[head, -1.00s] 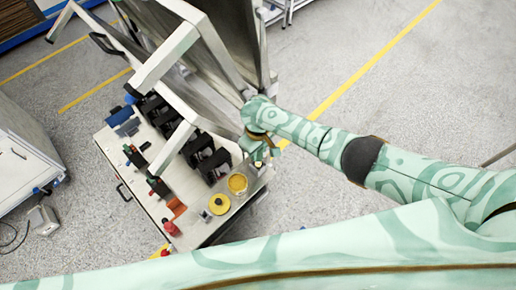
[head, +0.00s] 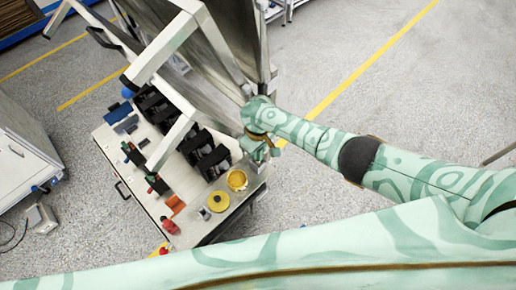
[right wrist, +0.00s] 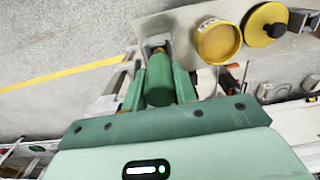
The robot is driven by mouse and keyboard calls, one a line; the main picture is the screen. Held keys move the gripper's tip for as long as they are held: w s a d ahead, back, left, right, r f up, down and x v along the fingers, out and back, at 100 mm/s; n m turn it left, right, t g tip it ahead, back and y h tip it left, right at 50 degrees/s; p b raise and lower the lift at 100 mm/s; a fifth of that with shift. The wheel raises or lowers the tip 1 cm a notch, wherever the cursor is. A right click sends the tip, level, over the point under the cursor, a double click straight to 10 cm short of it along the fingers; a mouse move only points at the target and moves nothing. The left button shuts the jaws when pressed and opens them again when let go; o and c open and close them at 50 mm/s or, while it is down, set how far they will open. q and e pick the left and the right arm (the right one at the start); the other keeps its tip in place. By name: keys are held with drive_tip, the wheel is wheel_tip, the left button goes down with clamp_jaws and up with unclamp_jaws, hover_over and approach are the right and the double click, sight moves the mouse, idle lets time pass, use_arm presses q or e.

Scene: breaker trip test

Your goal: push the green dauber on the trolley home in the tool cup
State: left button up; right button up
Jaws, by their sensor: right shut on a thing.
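The green dauber (right wrist: 159,78) shows in the right wrist view as a green cylinder. My right gripper (right wrist: 159,88) is shut on it, one finger on each side. The dauber's far end meets a small metal fitting (right wrist: 156,43), which looks like the tool cup, at the trolley's edge. How deep the dauber sits cannot be told. In the head view my right gripper (head: 262,153) is at the right edge of the trolley (head: 207,228), and its fingers largely hide the dauber and cup. My left gripper is not in view.
An open yellow tin (head: 237,180) and a yellow lid (head: 219,202) lie close to my right gripper. Black breaker units (head: 205,155) stand on the trolley. A pale metal frame (head: 165,50) rises above it. The floor to the right is clear.

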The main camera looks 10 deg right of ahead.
drive_tip(key=shift+f+b, duration=0.55)
drive_tip(key=shift+f, duration=0.25)
drive_tip(key=o, duration=1.1)
drive_tip(key=shift+o, duration=0.2)
drive_tip(key=shift+r, duration=0.1)
wheel_tip(320, 180, up, 16)
drive_tip(key=p, duration=0.5)
drive_tip(key=shift+r, duration=0.1)
